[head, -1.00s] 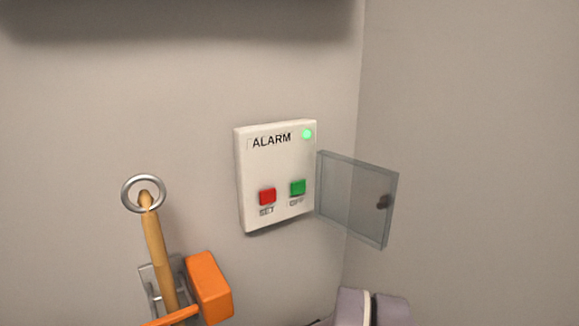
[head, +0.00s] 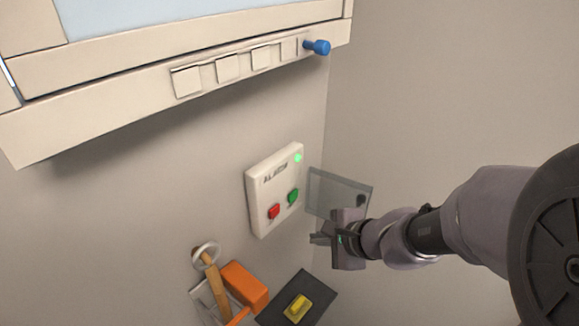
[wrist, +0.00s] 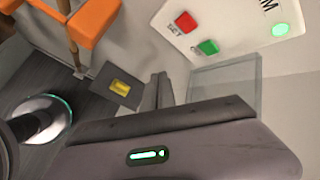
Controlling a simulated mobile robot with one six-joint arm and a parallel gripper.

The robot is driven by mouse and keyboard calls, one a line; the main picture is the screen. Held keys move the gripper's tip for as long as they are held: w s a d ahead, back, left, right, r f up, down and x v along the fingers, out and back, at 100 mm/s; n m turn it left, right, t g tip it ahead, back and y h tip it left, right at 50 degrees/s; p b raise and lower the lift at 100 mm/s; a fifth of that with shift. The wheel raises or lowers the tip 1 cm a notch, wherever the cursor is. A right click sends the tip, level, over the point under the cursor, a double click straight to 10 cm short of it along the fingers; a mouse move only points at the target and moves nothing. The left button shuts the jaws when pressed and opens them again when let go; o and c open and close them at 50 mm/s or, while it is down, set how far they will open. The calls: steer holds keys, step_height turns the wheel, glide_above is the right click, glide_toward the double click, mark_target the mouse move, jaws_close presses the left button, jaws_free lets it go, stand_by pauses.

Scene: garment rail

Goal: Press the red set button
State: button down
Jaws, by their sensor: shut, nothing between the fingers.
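The white alarm panel (head: 263,181) is on the wall, with a lit green lamp (head: 298,158) at its top right. The red set button (head: 273,212) is at its lower left, beside the green off button (head: 292,195). In the wrist view the red button (wrist: 185,22) and green button (wrist: 208,47) show near the top. The clear cover (head: 338,190) stands swung open to the right of the panel. My gripper (head: 316,239) is shut and empty, below and right of the buttons, in front of the cover's lower part and apart from the red button.
A dark plate with a yellow piece (head: 297,307) lies lower. A cabinet with a blue knob (head: 318,47) overhangs above.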

mark_target(275, 211)
steer(key=shift+w+f, duration=0.1)
steer(key=shift+a, duration=0.1)
steer(key=w+a, duration=0.5)
steer(key=a, duration=0.2)
steer(key=shift+w+p, duration=0.15)
steer(key=shift+p, duration=0.2)
stand_by(1.8)
steer(key=shift+w+a, duration=0.25)
steer(key=shift+a, duration=0.05)
steer(key=shift+w+a, duration=0.25)
steer(key=shift+a, duration=0.05)
stand_by(0.7)
steer(key=shift+d+b, duration=0.1)
steer(key=shift+b, duration=0.2)
steer(key=shift+s+d, duration=0.55)
